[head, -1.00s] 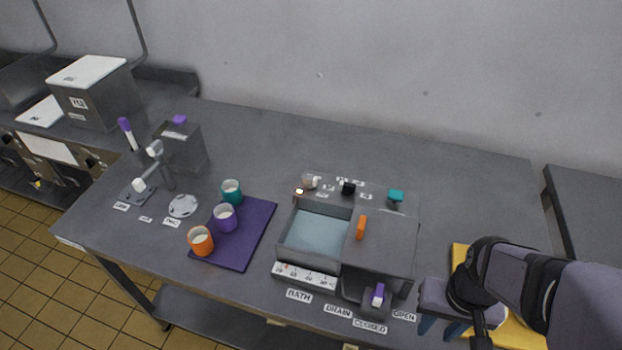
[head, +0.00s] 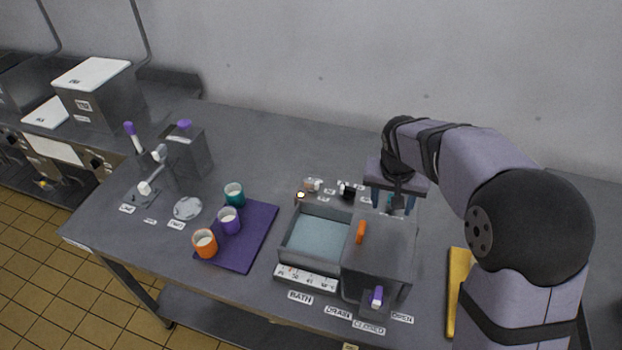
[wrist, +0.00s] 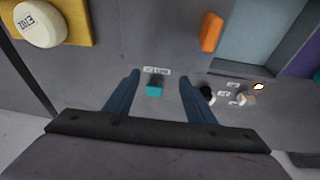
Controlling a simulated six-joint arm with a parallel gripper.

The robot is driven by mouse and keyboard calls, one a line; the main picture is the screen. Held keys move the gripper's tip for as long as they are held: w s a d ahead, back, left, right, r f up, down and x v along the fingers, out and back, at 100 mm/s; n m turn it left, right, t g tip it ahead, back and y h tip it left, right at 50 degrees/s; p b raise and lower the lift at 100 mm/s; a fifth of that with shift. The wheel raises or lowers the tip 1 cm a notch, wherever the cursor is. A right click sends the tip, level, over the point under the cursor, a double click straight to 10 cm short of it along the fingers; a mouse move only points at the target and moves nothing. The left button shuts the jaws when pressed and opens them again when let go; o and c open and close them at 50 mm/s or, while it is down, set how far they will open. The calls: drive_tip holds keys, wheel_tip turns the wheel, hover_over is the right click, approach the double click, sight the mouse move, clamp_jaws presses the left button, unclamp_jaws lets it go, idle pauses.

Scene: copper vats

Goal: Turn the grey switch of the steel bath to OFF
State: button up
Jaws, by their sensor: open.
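The steel bath (head: 285,252) stands on the grey table, with pale blue liquid in its open left part. Behind it is a row of controls. A pale grey switch (head: 314,185) is at the left of the row, beside a lit lamp (head: 300,196); it also shows in the wrist view (wrist: 247,99). I cannot read its labels or its setting. My gripper (head: 393,200) is open over the right end of the row. In the wrist view its fingers (wrist: 157,92) stand either side of a teal knob (wrist: 154,91), with no visible hold.
A black knob (head: 347,192) sits between the grey switch and the teal knob. An orange handle (head: 361,232) stands up from the bath's cover. A purple drain lever (head: 377,296) is in front. Cups stand on a purple mat (head: 262,225) at left. A yellow board (wrist: 85,20) lies right of the bath.

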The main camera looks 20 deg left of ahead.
drive_tip(key=w+a, duration=0.2)
drive_tip(key=a, duration=0.4)
drive_tip(key=w+a, duration=0.3)
drive_tip(key=a, duration=0.4)
drive_tip(key=t, duration=0.1)
approach(312, 182)
drive_tip(key=f, duration=0.1)
drive_tip(key=shift+y, duration=0.4)
drive_tip(key=shift+d+p+x, duration=0.15)
drive_tip(key=shift+p+x, duration=0.6)
drive_tip(key=shift+x, duration=1.1)
drive_tip(key=shift+d+p+x, duration=0.15)
drive_tip(key=shift+p+x, duration=0.6)
drive_tip(key=shift+x, duration=1.1)
drive_tip(key=shift+w, duration=0.1)
drive_tip(key=shift+r, duration=0.1)
drive_tip(key=c, duration=1)
